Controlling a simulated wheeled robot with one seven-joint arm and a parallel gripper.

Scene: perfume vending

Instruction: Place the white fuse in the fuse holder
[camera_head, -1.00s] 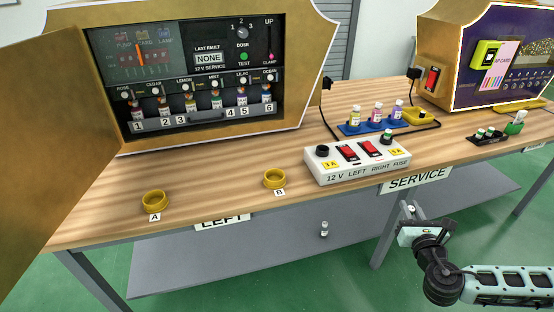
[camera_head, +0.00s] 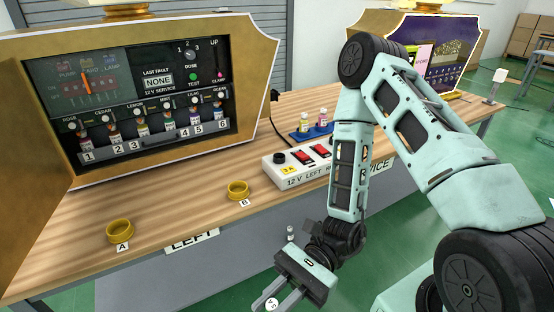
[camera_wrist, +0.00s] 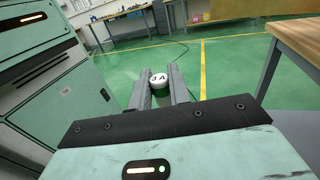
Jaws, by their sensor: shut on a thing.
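A white-topped fuse marked "3 A" (camera_wrist: 158,79), with green below its cap, sits between the two fingers of my gripper (camera_wrist: 160,90). In the head view my gripper (camera_head: 280,297) is low, in front of the table's front edge, with the fuse's white top (camera_head: 271,304) at the bottom of the picture. On the table, the white 12 V box (camera_head: 283,173) has a black round holder (camera_head: 280,158) at its left end beside a yellow label, and red switches. My arm hides the box's right end, where "FUSE" was lettered.
Yellow rings A (camera_head: 120,231) and B (camera_head: 238,190) stand on the wooden table (camera_head: 180,215). The open vending machine (camera_head: 260,80) stands behind. A small white item (camera_head: 290,232) is near the lower shelf. Bottles stand in a blue tray (camera_head: 308,133).

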